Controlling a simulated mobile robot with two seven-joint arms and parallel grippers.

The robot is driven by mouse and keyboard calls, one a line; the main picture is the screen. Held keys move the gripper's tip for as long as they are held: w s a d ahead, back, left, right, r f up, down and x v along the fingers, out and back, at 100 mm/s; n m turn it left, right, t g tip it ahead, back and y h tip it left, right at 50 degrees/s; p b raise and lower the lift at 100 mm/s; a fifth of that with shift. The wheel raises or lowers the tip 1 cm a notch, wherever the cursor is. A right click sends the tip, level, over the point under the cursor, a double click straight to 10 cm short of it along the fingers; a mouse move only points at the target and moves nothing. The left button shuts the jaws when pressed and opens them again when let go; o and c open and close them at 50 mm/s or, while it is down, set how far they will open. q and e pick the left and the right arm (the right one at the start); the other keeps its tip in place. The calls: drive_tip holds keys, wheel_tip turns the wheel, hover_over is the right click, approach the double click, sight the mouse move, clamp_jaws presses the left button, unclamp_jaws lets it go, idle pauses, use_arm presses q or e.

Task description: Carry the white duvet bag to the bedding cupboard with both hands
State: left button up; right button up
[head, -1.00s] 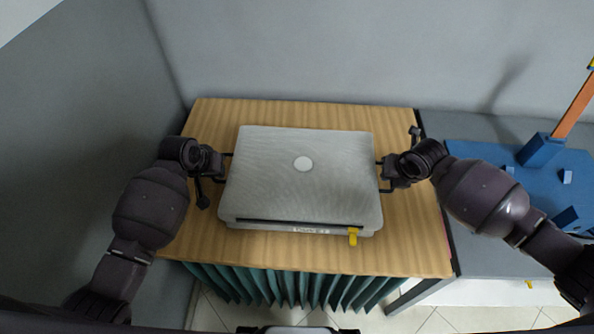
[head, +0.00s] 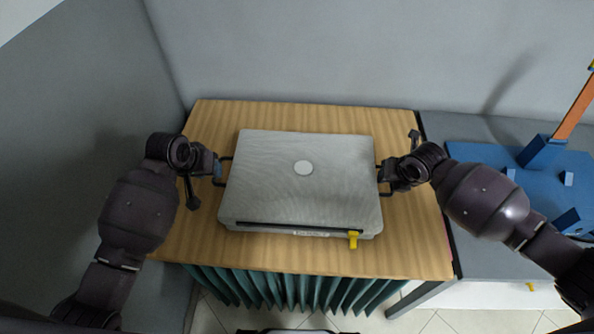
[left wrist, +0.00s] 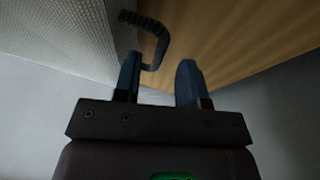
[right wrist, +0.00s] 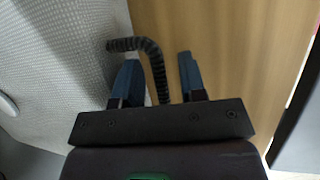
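The white duvet bag (head: 268,190) lies flat on a wooden-topped table (head: 210,245). It has a round pale emblem on top, a yellow tag (head: 353,239) at its front edge and a dark handle on each side. My left gripper (head: 220,171) is open at the bag's left side. In the left wrist view the left handle (left wrist: 158,32) curves to just ahead of the parted fingers. My right gripper (head: 383,175) is open at the right side. In the right wrist view the right handle (right wrist: 152,58) runs down between its parted fingers.
A grey wall stands close on the left and another behind the table. A green pleated skirt (head: 290,286) hangs below the table front. To the right is a grey surface with a blue board (head: 480,160) and an orange post (head: 575,105). Tiled floor shows in front.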

use_arm(q)
drive_tip(key=v, duration=0.8)
use_arm(e)
drive_tip(key=v, duration=1.2)
